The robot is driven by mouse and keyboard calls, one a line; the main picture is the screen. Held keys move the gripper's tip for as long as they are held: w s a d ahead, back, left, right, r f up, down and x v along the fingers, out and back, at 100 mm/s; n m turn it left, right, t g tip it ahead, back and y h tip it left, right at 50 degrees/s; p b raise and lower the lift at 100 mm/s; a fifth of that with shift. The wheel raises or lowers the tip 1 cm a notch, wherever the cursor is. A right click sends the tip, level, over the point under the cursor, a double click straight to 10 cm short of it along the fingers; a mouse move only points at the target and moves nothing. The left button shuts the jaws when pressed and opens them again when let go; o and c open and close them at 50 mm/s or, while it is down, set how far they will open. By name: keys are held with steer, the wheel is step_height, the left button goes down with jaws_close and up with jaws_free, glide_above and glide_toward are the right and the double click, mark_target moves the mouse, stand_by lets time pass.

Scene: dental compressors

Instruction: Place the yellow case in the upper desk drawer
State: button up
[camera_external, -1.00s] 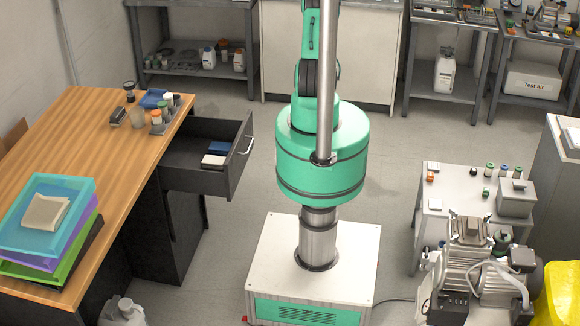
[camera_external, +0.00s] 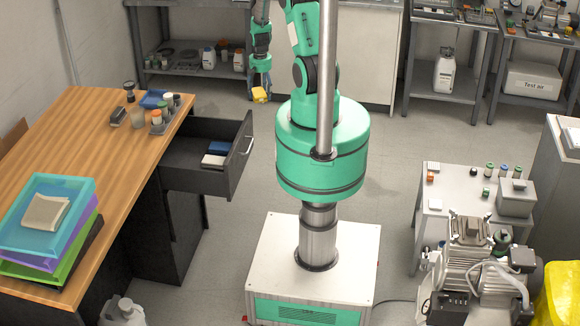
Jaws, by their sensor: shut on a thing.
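The yellow case (camera_external: 260,95) is small and hangs at the end of my arm, at the upper middle of the view. My gripper (camera_external: 259,89) is shut on it and holds it in the air, pointing down. The upper desk drawer (camera_external: 233,180) is pulled open at the right side of the wooden desk (camera_external: 95,150). A blue item (camera_external: 218,148) and a white item (camera_external: 212,161) lie inside the drawer near its front. The case is behind and to the right of the drawer in the picture, apart from it. The fingers are small and partly hard to see.
Cups and small bottles (camera_external: 158,115) stand on the desk's back corner. Stacked coloured trays (camera_external: 45,225) lie at its front. A grey shelf (camera_external: 190,62) stands at the back wall. The small grey table (camera_external: 450,195) is at right. Floor between drawer and my base is clear.

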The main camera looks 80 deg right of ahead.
steer(key=w+a+r+n+p, duration=0.1)
steer(key=w+a+r+n, duration=0.25)
steer(key=w+a, duration=0.6)
steer(key=w+a+r+n+p, duration=0.1)
steer(key=w+a+r+n, duration=0.35)
steer(key=a, duration=0.75)
steer(key=w+a+r+n+p, duration=0.15)
steer(key=w+a+r, duration=0.25)
steer(key=w+a, duration=0.55)
steer(key=w+a+r+n, duration=0.1)
steer(key=a+r+n, duration=0.15)
steer(key=a, duration=0.55)
steer(key=w+a+r+n, duration=0.1)
steer(key=a+r+n, duration=0.15)
steer(key=a, duration=0.65)
steer(key=w+a+f+m+b, duration=0.1)
steer(key=w+b, duration=0.4)
steer(key=w, duration=0.1)
steer(key=w+a+f+m+b, duration=0.1)
steer(key=w+a+f+b, duration=0.1)
steer(key=w+b, duration=0.3)
steer(key=shift+w+f+b, duration=0.3)
steer(key=shift+w+b, duration=0.05)
steer(key=shift+w, duration=0.2)
